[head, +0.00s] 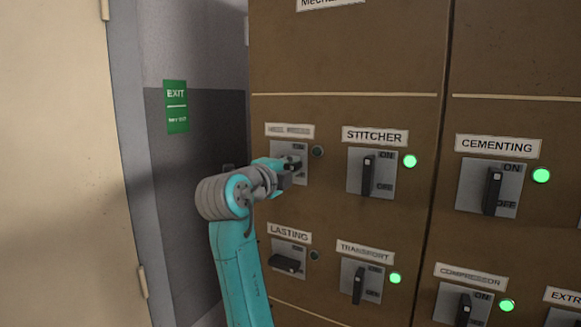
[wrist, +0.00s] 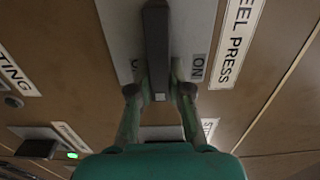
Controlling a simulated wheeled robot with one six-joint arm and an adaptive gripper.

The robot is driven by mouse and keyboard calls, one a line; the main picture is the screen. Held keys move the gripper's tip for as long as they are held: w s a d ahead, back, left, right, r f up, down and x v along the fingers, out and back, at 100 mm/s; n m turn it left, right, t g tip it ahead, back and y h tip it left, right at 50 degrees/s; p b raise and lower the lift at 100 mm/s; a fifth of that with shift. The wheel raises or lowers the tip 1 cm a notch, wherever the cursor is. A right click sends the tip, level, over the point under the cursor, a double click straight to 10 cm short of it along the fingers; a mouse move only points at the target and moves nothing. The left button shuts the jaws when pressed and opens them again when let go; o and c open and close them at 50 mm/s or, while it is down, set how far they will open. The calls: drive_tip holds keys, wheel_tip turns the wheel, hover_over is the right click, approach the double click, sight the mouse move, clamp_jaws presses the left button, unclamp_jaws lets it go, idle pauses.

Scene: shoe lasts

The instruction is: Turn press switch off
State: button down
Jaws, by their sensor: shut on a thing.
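The press switch plate (head: 301,150) sits under a blurred label in the head view. In the wrist view the label (wrist: 240,35) reads "EEL PRESS". Its dark handle (wrist: 156,40) lies crosswise to the ON mark, level on the panel, like the Lasting handle. My gripper (head: 291,168) covers part of the switch in the head view. In the wrist view my gripper's fingers (wrist: 158,90) are shut on the handle's near end, one on each side. The switch's indicator lamp (head: 317,152) is dark.
The Stitcher switch (head: 369,172) is close on the right, with a green lamp. The Lasting switch (head: 287,263) is below, level, with a dark lamp. Transport (head: 361,284) and Cementing (head: 491,190) have upright handles and green lamps. A wall with an exit sign (head: 176,106) is left.

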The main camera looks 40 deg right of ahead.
drive_tip(key=shift+f, duration=0.1)
drive_tip(key=c, duration=1.1)
unclamp_jaws()
drive_tip(key=shift+a, duration=0.1)
drive_tip(key=v, duration=1.1)
drive_tip(key=shift+s+a, duration=0.15)
drive_tip(key=shift+a, duration=0.25)
